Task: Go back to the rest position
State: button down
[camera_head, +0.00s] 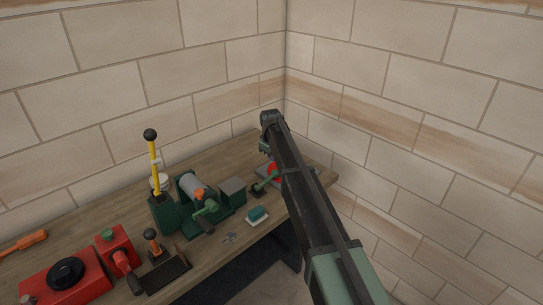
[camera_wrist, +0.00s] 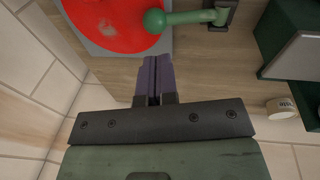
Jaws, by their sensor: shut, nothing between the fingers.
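My gripper (camera_wrist: 155,78) shows in the wrist view with its two dark purple fingers together and nothing between them. It is over the wooden bench, close to a red disc (camera_wrist: 115,22) on a grey plate and a green ball-ended lever (camera_wrist: 185,18). No contact with them is visible. In the head view my arm reaches across the right end of the bench (camera_head: 215,160), and its links hide the fingers. The red disc (camera_head: 274,172) and green lever (camera_head: 266,181) show partly beside the arm.
A green machine with a grey cylinder (camera_head: 198,187) stands mid-bench, beside a yellow lever with a black knob (camera_head: 153,160). Red devices (camera_head: 65,277) and an orange-handled tool (camera_head: 24,243) are at the left. A teal block (camera_head: 257,214) lies near the front edge. Tiled walls close off the back and right.

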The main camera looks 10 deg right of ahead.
notch_tip(320, 180, up, 6)
jog(key=d+p, duration=0.1)
jog(key=p, duration=0.3)
jog(key=s+d+f+m+b, duration=0.1)
jog(key=s+f+m+b, duration=0.1)
jog(key=s, duration=1.2)
jog(key=s+d+f+m+g+b, duration=0.1)
jog(key=s+d+f+m+b, duration=0.1)
jog(key=s, duration=1.2)
jog(key=s+d+f+m+b, duration=0.2)
jog(key=s+f+m+b, duration=0.1)
jog(key=s, duration=1.1)
jog(key=shift+s+f+m+g+y, duration=0.2)
jog(key=shift+s+m+g+y, duration=0.2)
jog(key=shift+m, duration=0.4)
jog(key=shift+d, duration=0.1)
